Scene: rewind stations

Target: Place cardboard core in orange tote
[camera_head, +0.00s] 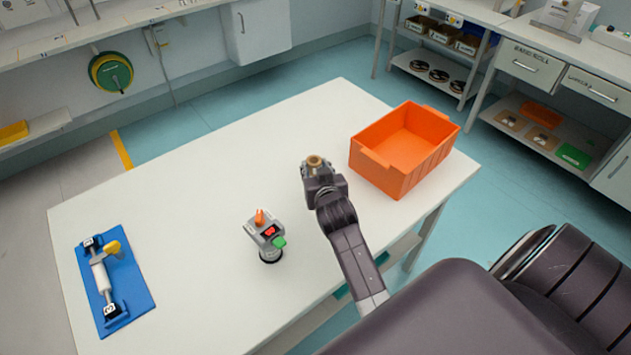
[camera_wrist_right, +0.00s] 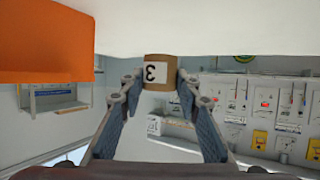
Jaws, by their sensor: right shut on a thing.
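The orange tote (camera_head: 381,176) stands empty at the right end of the white table. It also shows at the upper left of the right wrist view (camera_wrist_right: 45,48). My right gripper (camera_head: 315,168) is left of the tote, outside its wall. It is shut on a small brown cardboard core (camera_head: 315,160). In the right wrist view the core (camera_wrist_right: 158,62) sits between the two fingertips (camera_wrist_right: 159,80) and bears a white label with a "3". My left gripper is not in view.
The white table (camera_head: 190,190) has free room at its middle and back. A grey device (camera_head: 266,236) with red and green buttons stands left of my right arm. A blue mat (camera_head: 128,280) with a roller fixture lies at the left. Shelves (camera_head: 440,80) stand beyond.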

